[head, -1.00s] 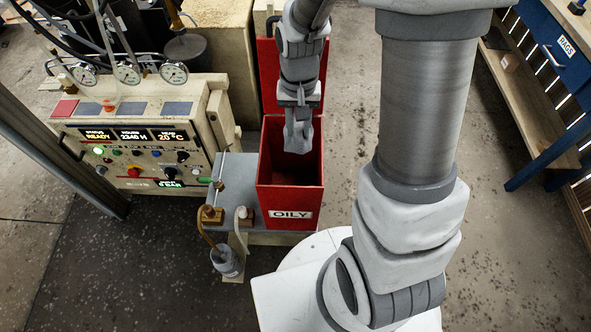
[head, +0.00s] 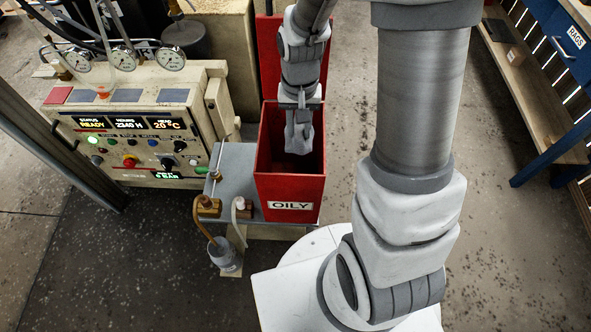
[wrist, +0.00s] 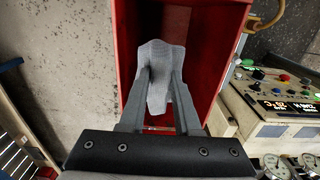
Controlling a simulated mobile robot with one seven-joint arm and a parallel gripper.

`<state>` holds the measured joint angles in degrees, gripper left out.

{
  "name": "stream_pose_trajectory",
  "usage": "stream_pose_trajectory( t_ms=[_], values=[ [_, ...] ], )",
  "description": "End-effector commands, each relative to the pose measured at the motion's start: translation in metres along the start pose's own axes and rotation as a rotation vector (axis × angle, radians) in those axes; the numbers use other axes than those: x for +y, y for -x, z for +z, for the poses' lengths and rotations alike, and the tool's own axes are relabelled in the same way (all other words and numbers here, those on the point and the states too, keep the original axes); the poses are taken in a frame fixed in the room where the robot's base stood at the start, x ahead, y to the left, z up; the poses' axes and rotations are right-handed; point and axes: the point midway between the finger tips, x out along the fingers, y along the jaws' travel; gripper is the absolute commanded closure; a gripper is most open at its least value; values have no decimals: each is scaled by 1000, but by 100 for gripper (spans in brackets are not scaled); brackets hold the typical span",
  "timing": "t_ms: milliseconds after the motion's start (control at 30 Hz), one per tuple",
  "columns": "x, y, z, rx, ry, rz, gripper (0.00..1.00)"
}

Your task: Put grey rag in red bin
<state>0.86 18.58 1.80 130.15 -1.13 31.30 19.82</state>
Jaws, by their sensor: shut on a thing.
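The red bin (head: 289,188), labelled OILY, stands open on a grey stand with its lid raised at the back. The grey rag (wrist: 160,65) hangs between the fingers of my gripper (wrist: 160,85) in the wrist view. My gripper is shut on the rag. The rag also shows in the head view (head: 298,140), over the bin's opening. In the wrist view the red walls (wrist: 205,60) lie on both sides of the rag. How deep the rag sits relative to the rim is hard to tell.
A control panel (head: 130,150) with gauges stands left of the bin. A brass fitting with a hose (head: 208,208) and a small jar (head: 223,254) are at the bin's front left. A blue bench with a RAGS drawer (head: 573,40) is at the far right. Floor between is clear.

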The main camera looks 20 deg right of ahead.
Motion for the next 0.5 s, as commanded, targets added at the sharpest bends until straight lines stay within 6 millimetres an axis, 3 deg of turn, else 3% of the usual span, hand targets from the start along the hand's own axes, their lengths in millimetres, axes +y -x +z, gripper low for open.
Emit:
stream_pose_trajectory(
  t_ms=[67,100,267,500],
  values=[
    [0,1,0,0,0,0,100],
    [0,1,0,0,0,0,65],
    [0,1,0,0,0,0,36],
    [0,0,0,0,0,0,34]
  ],
)
